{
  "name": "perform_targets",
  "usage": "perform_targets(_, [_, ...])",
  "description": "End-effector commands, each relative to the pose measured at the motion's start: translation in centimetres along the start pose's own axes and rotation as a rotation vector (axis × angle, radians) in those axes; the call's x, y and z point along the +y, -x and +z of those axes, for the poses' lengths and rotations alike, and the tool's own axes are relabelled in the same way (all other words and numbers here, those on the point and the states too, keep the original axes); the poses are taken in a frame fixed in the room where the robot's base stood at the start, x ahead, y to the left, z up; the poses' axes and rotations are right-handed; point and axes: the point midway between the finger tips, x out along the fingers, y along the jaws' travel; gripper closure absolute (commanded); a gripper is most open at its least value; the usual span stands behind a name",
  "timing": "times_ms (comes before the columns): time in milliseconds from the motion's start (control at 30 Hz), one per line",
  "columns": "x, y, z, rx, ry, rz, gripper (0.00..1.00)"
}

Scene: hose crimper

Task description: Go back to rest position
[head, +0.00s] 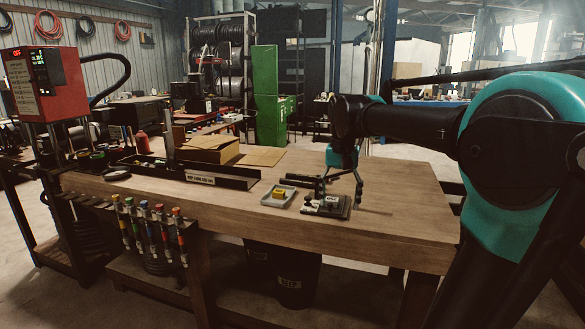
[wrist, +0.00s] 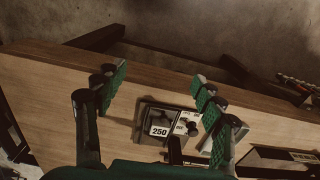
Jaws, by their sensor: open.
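My gripper (head: 341,190) is open and empty, low over the front right part of the wooden workbench (head: 400,190). In the wrist view, its two green-padded fingers (wrist: 160,82) stand wide apart. A small dark base with a grey block and a black knob (head: 328,206) sits on the bench just below the fingers.
A black channel (head: 234,180), cardboard (head: 208,149) and a red machine (head: 45,85) stand further left. Coloured tools (head: 150,229) hang at the front left. The bench's right end is clear.

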Motion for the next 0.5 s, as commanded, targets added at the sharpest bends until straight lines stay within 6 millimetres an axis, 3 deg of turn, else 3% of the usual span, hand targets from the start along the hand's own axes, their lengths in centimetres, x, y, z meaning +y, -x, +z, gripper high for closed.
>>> perform_targets(267, [1.1,-3.4,0.6,0.038,0.028,-0.015,0.31])
perform_targets(500, [2.5,-8.0,1.8,0.094,0.071,-0.034,0.31])
